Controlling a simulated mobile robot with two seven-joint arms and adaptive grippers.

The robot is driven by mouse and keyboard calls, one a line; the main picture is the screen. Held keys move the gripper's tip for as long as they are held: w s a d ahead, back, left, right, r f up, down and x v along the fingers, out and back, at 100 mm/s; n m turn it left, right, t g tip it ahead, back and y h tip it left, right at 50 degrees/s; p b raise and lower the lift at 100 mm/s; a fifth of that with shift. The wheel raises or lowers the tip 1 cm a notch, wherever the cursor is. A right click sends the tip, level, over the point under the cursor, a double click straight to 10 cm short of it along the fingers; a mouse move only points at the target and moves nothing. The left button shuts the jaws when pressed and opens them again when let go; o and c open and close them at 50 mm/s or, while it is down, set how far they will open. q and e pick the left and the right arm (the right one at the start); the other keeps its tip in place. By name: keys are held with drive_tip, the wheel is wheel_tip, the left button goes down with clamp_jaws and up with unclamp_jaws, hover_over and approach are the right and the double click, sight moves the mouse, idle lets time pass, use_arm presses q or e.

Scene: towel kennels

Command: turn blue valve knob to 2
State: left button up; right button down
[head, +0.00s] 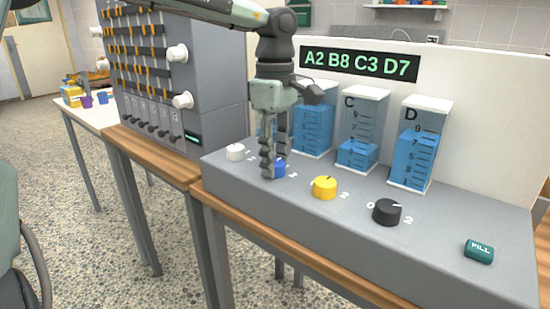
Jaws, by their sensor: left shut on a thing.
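The blue valve knob (280,168) is on the sloping front of the grey dispenser console (340,240), between the white and yellow knobs. My left gripper (271,170) points down from above and is shut on the blue knob. Its fingers hide much of the knob and part of its markings, so I cannot tell which number the knob points to. A small number shows just right of the knob. My right gripper is not in the head view.
A white knob (235,152), a yellow knob (324,187), a black knob (387,211) and a green FILL button (479,250) are on the console. Tanks of blue liquid (414,150) stand behind. A display (359,64) reads A2 B8 C3 D7. A grey rack unit (215,70) stands left.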

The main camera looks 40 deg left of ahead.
use_arm(q)
drive_tip(key=m, duration=0.2)
drive_tip(key=shift+m, duration=0.4)
drive_tip(key=m, duration=0.2)
drive_tip(key=shift+m, duration=0.8)
drive_tip(key=m, duration=0.3)
drive_tip(key=shift+p, duration=0.4)
drive_tip(key=shift+m, duration=1.6)
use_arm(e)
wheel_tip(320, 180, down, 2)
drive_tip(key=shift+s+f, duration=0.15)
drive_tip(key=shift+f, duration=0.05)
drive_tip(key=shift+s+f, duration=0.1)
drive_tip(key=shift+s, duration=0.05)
